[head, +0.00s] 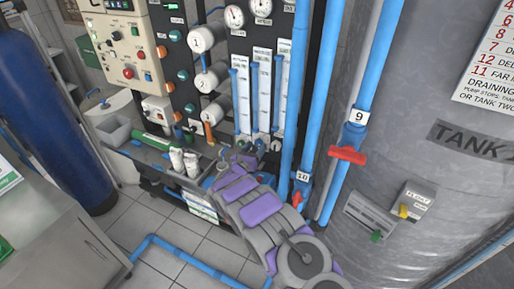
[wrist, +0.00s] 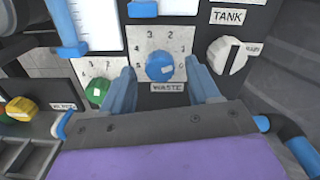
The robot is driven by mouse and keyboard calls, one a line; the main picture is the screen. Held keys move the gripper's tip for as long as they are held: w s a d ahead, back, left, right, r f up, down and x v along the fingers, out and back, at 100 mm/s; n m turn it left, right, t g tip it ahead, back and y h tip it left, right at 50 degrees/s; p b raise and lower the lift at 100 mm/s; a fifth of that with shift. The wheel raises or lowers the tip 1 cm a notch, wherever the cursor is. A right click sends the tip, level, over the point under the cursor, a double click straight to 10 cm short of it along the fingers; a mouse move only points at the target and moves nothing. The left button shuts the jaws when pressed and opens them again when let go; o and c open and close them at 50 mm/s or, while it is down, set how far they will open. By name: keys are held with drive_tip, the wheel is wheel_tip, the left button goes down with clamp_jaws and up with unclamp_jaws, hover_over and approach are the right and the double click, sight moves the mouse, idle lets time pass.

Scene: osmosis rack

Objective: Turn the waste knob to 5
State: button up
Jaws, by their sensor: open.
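The waste knob (wrist: 160,66) is a round blue knob on a pale dial plate in the wrist view, with numbers around it and a "WASTE" label (wrist: 167,87) below. My gripper (wrist: 162,78) is open, its two blue-grey fingers on either side of the knob. I cannot tell whether the fingers touch it. The knob's pointer setting is not clear to me. In the head view my purple and grey arm reaches to the lower part of the rack, and it hides the knob there.
A green knob (wrist: 97,91) with its own dial sits left of the waste knob. A white selector knob (wrist: 228,55) by the "TANK" label is on the right. Blue pipes (head: 318,110) and a red valve handle (head: 347,155) stand right of my arm. A large grey tank (head: 420,150) fills the right.

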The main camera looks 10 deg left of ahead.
drive_tip(key=shift+w+f, duration=0.15)
drive_tip(key=shift+w, duration=0.6)
drive_tip(key=shift+d, duration=0.15)
drive_tip(key=shift+d, duration=0.1)
drive_tip(key=shift+d, duration=0.1)
drive_tip(key=shift+c, duration=1.4)
drive_tip(key=shift+a, duration=0.2)
drive_tip(key=c, duration=0.8)
